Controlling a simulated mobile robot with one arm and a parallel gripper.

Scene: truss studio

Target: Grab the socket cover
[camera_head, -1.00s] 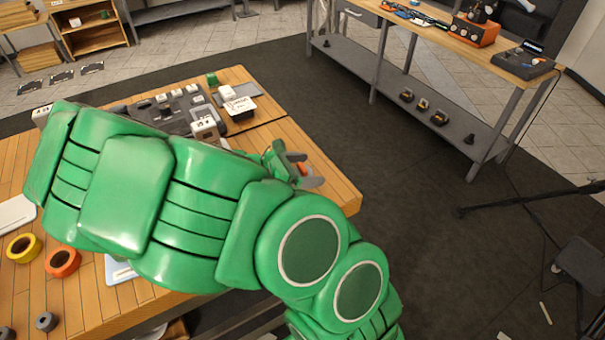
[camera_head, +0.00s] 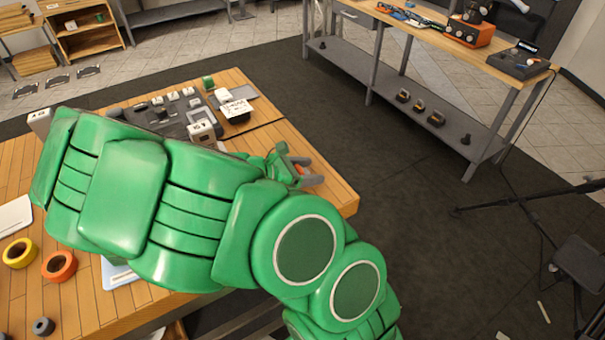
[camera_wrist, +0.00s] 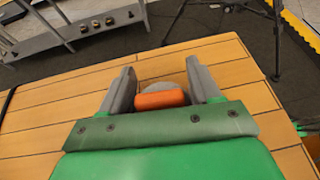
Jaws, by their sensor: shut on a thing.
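My gripper (camera_wrist: 164,88) is over the right part of the wooden table (camera_head: 335,190), near its edge. In the wrist view its two grey fingers stand on either side of a small piece (camera_wrist: 160,97) with an orange front and a rounded grey part behind it. The fingers are shut on this piece. In the head view my green arm crosses in front, and only a bit of orange (camera_head: 299,170) shows between the fingers. The piece is too small to tell surely whether it is the socket cover.
A dark panel with white blocks (camera_head: 172,110), a white labelled box (camera_head: 235,108) and a green item (camera_head: 208,82) are at the table's back. Orange tape (camera_head: 58,267) and yellow tape (camera_head: 20,253) lie at left. A metal workbench (camera_head: 372,60) and a tripod (camera_head: 520,200) stand right.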

